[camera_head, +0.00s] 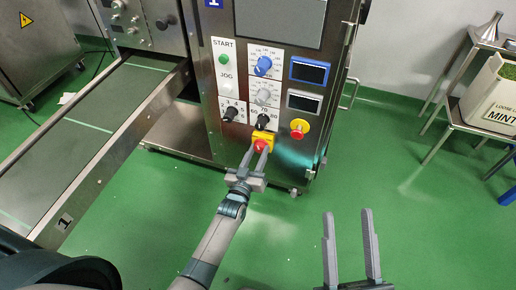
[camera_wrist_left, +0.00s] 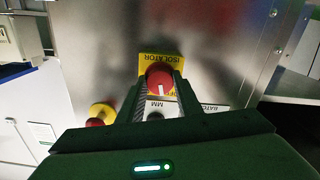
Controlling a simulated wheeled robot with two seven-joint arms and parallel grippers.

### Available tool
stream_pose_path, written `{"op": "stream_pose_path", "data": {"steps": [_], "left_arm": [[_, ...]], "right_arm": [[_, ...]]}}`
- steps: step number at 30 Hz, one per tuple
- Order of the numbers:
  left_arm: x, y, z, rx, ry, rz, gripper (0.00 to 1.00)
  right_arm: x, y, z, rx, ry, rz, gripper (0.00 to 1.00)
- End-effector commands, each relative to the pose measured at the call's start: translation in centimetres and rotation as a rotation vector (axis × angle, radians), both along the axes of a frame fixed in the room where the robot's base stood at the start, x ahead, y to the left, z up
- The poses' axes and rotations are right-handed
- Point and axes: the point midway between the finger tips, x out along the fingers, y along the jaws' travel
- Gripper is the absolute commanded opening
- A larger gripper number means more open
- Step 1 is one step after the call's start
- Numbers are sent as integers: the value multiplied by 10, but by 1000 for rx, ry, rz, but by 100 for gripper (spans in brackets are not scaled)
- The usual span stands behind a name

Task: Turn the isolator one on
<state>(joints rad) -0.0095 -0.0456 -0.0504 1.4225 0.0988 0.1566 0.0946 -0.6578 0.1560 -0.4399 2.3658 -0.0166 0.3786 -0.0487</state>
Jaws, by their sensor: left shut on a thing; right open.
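The isolator is a red rotary knob (camera_head: 260,146) on a yellow plate (camera_head: 264,135), low on the front of the steel machine cabinet. In the left wrist view the knob (camera_wrist_left: 160,76) shows a white mark pointing down the picture, and the yellow plate (camera_wrist_left: 160,59) reads "ISOLATOR". My left gripper (camera_head: 256,156) is shut on the knob, with one finger on each side of it. My right gripper (camera_head: 349,222) is open and empty, over the green floor and away from the cabinet.
A red and yellow stop button (camera_head: 299,128) sits right of the isolator. Black, grey and blue dials (camera_head: 264,66) and a green start button (camera_head: 224,59) are above. A conveyor (camera_head: 95,130) runs at left. A steel stand holds a mint box (camera_head: 497,98) at right. Open floor lies between.

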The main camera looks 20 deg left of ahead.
Motion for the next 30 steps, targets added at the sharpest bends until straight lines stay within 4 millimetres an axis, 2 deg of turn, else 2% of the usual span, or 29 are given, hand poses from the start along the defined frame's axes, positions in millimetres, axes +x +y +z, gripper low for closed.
{"op": "stream_pose_path", "data": {"steps": [1,6,15,21,30], "left_arm": [[-1,0,2,39,1,0,9],[0,0,2,186,-4,0,9],[0,0,1,466,-15,1,9],[0,0,0,656,-22,-1,9],[0,0,-1,896,-30,-1,9]], "right_arm": [[10,-1,-5,-24,52,-2,48],[28,-1,-37,-91,229,1,48],[40,-8,-86,-177,482,7,48],[40,-11,-107,-210,589,11,48],[39,-15,-120,-230,654,12,48]]}}
